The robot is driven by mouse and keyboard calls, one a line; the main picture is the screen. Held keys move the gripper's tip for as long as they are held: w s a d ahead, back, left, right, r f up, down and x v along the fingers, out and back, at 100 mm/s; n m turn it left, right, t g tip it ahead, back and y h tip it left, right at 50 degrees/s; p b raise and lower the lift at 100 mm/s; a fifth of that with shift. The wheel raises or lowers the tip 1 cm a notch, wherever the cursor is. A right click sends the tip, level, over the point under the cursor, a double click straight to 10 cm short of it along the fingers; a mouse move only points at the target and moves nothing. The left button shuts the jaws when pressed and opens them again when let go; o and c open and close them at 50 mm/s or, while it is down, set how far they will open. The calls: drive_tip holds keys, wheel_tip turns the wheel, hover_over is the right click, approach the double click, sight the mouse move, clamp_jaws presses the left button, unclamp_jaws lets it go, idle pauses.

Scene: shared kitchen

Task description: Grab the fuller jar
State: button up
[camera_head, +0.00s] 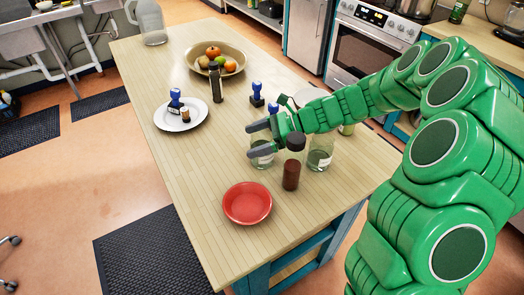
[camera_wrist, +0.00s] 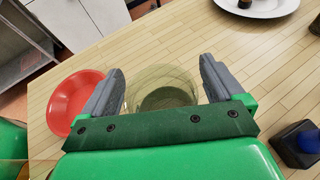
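Two clear glass jars stand on the wooden table (camera_head: 200,160). The left jar (camera_head: 262,161) is partly hidden by my gripper (camera_head: 252,140); dark greenish contents show low in it. The right jar (camera_head: 320,158) also has dark contents in its lower part. I cannot tell from this view which is fuller. In the wrist view, my gripper (camera_wrist: 162,67) is open, with one grey finger on each side of a glass jar (camera_wrist: 162,78). The jar's mouth and dark contents show between the fingers, with little gap at the sides. I cannot tell whether they touch.
A dark-capped brown bottle (camera_head: 291,175) stands between and in front of the jars. A red bowl (camera_head: 247,204) is near the front edge. Behind are a white plate (camera_head: 165,118), a dark bottle (camera_head: 215,85), a fruit bowl (camera_head: 200,53) and blue-topped stamps (camera_head: 256,92).

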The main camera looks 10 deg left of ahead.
clamp_jaws()
idle(0.3)
drive_tip(key=shift+r, duration=0.25)
wheel_tip(320, 180, up, 9)
drive_tip(key=shift+w+r, duration=0.15)
drive_tip(key=shift+r, duration=0.05)
idle(1.0)
